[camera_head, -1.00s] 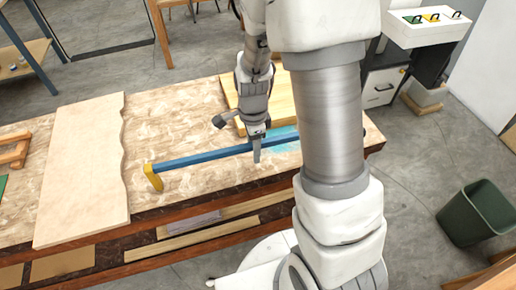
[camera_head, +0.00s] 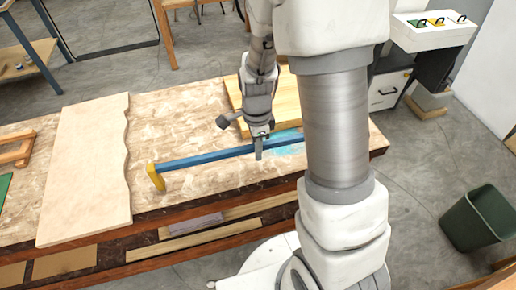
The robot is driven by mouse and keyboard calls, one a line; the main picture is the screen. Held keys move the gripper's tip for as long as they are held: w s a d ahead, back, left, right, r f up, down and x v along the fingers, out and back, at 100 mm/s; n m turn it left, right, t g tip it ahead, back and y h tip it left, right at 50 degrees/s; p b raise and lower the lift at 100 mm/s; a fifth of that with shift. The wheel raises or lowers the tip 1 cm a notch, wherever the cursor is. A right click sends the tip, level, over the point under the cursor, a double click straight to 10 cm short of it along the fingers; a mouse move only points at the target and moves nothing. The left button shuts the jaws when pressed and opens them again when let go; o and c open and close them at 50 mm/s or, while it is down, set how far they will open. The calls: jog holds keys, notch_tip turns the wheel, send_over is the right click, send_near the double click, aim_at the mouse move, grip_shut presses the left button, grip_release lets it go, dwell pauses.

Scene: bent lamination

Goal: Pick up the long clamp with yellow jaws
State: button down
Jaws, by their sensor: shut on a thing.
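The long clamp (camera_head: 205,158) has a blue bar and a yellow jaw (camera_head: 155,178) at its left end. It stretches across the workbench near the front edge. Its right end is hidden behind my arm. My gripper (camera_head: 259,151) points down and is shut on the blue bar, right of the middle of the part that shows. I cannot tell whether the clamp is clear of the bench top.
A pale board with a wavy edge (camera_head: 85,170) lies left of the clamp on the workbench (camera_head: 185,120). A yellowish wood panel (camera_head: 286,98) lies behind my gripper. A wooden frame (camera_head: 18,150) is at the far left. A green bin (camera_head: 478,218) stands on the floor at right.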

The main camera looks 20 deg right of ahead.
jog(key=r, duration=0.4)
jog(key=shift+w+a+r+p, duration=0.15)
jog(key=shift+w+a+p, duration=0.05)
jog(key=shift+a+p, duration=0.15)
jog(key=w+a+r+p, duration=0.2)
jog(key=a+r+p, duration=0.1)
jog(key=a+r, duration=0.2)
jog(key=w+a+r+p, duration=0.2)
jog(key=a+r+p, duration=0.1)
jog(key=a+r, duration=0.2)
notch_tip(320, 180, up, 2)
jog(key=shift+w+r, duration=0.2)
jog(key=shift+w, duration=0.05)
jog(key=shift+d, duration=0.1)
dwell(0.4)
